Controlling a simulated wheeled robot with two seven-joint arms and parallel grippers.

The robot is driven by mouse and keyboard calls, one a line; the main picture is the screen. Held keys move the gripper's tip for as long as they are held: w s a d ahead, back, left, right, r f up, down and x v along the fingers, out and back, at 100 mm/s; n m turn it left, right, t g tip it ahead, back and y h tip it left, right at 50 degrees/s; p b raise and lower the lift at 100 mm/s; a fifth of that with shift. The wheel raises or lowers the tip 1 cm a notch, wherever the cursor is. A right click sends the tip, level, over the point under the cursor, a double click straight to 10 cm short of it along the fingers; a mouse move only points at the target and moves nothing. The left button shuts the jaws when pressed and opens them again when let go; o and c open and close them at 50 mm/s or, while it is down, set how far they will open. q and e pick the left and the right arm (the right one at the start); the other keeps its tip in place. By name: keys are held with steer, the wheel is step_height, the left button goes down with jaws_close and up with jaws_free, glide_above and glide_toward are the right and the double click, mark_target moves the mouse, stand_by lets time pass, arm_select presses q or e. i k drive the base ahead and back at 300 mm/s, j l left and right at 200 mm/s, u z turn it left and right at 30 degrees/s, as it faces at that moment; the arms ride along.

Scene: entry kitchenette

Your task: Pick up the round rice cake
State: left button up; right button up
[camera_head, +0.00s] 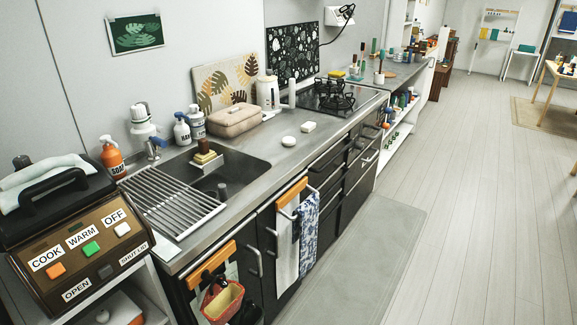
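A small white round piece (288,141), which looks like the round rice cake, lies on the grey counter (262,158) to the right of the sink. A second white piece (308,127), more block-shaped, lies just behind it to the right, apart from it. Nothing covers either piece. Neither of my grippers shows in the head view.
A pinkish-beige lidded box (235,120) and a white kettle (268,94) stand behind the pieces. The sink (238,178) with a drying rack (170,201) is at left. Towels (308,220) hang in front. A stove (335,96) is farther right. The floor (470,200) at right is clear.

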mark_target(287, 141)
steer(key=i+l, duration=0.35)
steer(key=i+l+u, duration=0.1)
steer(key=i+l, duration=0.25)
steer(key=l, duration=0.2)
steer(key=i+l, duration=0.7)
steer(key=l, duration=0.25)
steer(key=i+l+u, duration=0.1)
steer(key=i+l, duration=0.25)
steer(key=l, duration=0.1)
